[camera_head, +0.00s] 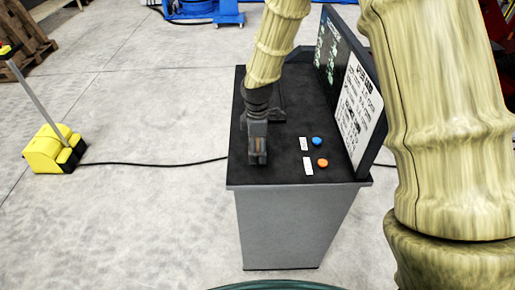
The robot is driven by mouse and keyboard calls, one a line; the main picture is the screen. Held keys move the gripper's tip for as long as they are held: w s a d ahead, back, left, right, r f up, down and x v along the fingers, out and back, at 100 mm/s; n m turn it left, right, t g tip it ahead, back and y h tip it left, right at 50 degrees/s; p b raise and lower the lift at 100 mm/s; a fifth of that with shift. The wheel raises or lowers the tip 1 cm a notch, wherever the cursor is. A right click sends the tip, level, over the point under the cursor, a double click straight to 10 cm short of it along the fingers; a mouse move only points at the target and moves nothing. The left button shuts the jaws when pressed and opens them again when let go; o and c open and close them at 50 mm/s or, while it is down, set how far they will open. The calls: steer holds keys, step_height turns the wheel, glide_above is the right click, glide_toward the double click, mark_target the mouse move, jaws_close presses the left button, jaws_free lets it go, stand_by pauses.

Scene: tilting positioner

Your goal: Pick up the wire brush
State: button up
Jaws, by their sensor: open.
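My gripper (257,152) is dark and points down over the left part of the black top of the grey cabinet (250,176). It is open and close to the top; whether it touches it I cannot tell. A small brownish patch shows between its fingers, too small to tell whether it is part of the wire brush. No wire brush can be clearly made out; the gripper and arm hide part of the cabinet top.
On the cabinet top are a blue button (317,141) and an orange button (323,162) with white labels. An upright screen panel (352,95) stands along its right side. A yellow device (54,148) with a cable stands on the floor at left.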

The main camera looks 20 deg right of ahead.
mark_target(257, 144)
steer(key=shift+c, duration=0.4)
steer(key=c, duration=1.1)
steer(key=shift+r, duration=0.1)
steer(key=shift+r+b, duration=0.35)
steer(key=shift+r, duration=1.4)
steer(key=s+a+b, duration=0.1)
steer(key=s, duration=0.4)
steer(key=s+a+r+b, duration=0.1)
steer(key=s, duration=0.4)
steer(key=s+a+b, duration=0.1)
steer(key=s, duration=0.4)
steer(key=shift+s+a+r, duration=0.2)
steer(key=shift+s+a, duration=0.05)
steer(key=shift+a, duration=0.05)
